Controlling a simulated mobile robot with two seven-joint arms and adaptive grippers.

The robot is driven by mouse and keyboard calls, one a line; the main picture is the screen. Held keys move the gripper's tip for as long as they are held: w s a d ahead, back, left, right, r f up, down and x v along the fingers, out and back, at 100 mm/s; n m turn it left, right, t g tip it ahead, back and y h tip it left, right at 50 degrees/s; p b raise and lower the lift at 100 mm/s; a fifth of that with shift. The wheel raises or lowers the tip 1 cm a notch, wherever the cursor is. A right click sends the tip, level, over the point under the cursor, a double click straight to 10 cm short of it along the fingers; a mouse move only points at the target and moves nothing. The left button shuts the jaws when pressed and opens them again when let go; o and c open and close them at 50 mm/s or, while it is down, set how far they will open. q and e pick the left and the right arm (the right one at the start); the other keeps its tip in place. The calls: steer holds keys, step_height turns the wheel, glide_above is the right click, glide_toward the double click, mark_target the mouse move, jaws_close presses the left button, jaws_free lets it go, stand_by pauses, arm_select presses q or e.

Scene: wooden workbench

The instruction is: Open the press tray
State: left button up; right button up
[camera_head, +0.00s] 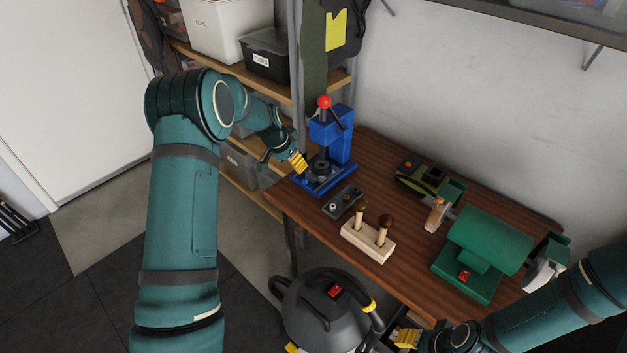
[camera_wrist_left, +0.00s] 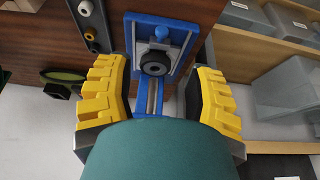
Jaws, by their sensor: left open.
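The blue press (camera_head: 333,135) with a red ball on its lever stands at the far left corner of the workbench. Its blue press tray (camera_head: 325,181) lies low at the base, below a dark round part (camera_head: 320,166). In the left wrist view the blue tray frame (camera_wrist_left: 190,40) shows with the black round part (camera_wrist_left: 154,63) and a small blue knob (camera_wrist_left: 163,35). My right gripper (camera_head: 407,338) is low, at the bench's front edge, partly cut off.
A dark plate with knobs (camera_head: 342,201), a wooden block with two handled tools (camera_head: 368,241), a green-and-black tool (camera_head: 430,182) and a green machine (camera_head: 487,245) occupy the bench. Shelves (camera_head: 255,90) stand behind the press. A grey vacuum (camera_head: 325,315) stands in front.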

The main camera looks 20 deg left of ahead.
mark_target(304, 180)
arm_select(q)
steer(key=x, duration=0.4)
steer(key=b+x, duration=0.1)
steer(key=x, duration=0.4)
steer(key=b+x, duration=0.1)
steer(key=x, duration=0.3)
steer(key=shift+w+f, duration=0.1)
steer(key=shift+w, duration=0.25)
jaws_close()
